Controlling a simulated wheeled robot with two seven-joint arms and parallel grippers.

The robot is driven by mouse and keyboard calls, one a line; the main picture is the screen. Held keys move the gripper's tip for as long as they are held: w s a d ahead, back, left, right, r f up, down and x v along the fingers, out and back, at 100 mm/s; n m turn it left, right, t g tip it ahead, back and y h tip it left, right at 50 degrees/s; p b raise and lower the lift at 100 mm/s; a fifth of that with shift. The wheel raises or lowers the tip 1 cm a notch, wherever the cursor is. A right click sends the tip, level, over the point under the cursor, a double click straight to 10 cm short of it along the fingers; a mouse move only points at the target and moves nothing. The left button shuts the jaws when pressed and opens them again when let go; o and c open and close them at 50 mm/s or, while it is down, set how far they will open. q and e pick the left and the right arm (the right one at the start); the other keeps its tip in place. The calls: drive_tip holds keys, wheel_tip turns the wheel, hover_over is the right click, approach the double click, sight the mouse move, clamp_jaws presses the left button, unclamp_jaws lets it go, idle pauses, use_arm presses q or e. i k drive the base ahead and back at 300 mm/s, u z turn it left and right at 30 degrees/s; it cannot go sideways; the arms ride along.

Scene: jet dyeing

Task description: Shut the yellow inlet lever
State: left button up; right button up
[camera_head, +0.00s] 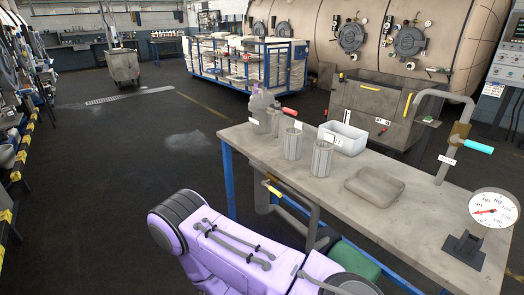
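A short yellow lever (273,189) sits on a grey pipe (262,203) at the near left edge of the workbench. It slants down to the right. A label there is too small to read. Another yellow bar (407,104) stands nearly upright on the front of the grey vat behind the bench. I cannot tell from labels which one is the inlet lever. A purple link of my own arm fills the bottom middle, in front of the bench. Neither of my grippers shows.
A cyan-handled valve (478,146) stands right, a red handle (289,111) behind the beakers.

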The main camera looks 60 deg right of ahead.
sight(272, 189)
drive_tip(key=z, duration=0.65)
drive_tip(key=i, duration=0.9)
drive_tip(key=z, duration=0.8)
